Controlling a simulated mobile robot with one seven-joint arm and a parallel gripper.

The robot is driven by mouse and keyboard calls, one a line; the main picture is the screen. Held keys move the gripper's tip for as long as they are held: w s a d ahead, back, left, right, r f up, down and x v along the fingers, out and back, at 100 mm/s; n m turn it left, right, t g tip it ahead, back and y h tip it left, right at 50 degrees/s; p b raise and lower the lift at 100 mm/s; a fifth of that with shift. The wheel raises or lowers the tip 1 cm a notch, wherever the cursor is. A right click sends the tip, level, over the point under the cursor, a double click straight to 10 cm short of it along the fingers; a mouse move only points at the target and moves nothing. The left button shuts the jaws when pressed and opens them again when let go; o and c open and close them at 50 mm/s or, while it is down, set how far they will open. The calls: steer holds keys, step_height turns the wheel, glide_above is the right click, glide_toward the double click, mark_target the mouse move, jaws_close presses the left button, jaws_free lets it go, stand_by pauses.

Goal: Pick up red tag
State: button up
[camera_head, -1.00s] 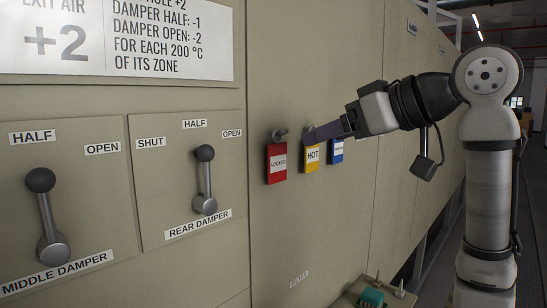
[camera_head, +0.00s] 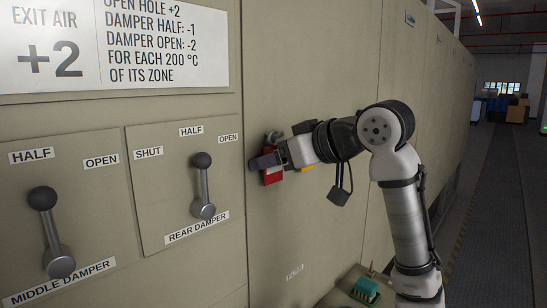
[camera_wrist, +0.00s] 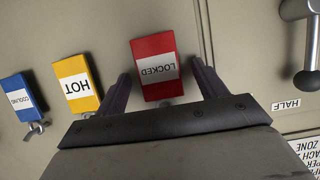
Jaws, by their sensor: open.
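The red tag (camera_wrist: 154,47), with a white label reading LOCKED, hangs on the panel. In the wrist view it lies between the two open fingers of my gripper (camera_wrist: 158,85), apart from both. In the head view the red tag (camera_head: 272,177) is mostly hidden behind my gripper (camera_head: 263,161). The hook above it partly shows. The yellow HOT tag (camera_wrist: 75,84) hangs beside it, and the blue COOLING tag (camera_wrist: 22,97) hangs beyond that.
The rear damper lever (camera_head: 203,185) stands left of the tags and also shows at the wrist view's right edge (camera_wrist: 305,80). The middle damper lever (camera_head: 49,230) is further left. A teal object (camera_head: 366,289) sits low in front of the panel. The panel below the tags is mostly clear.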

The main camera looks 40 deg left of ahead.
steer(key=c, duration=1.1)
steer(key=shift+o, duration=0.2)
steer(key=shift+r, duration=0.2)
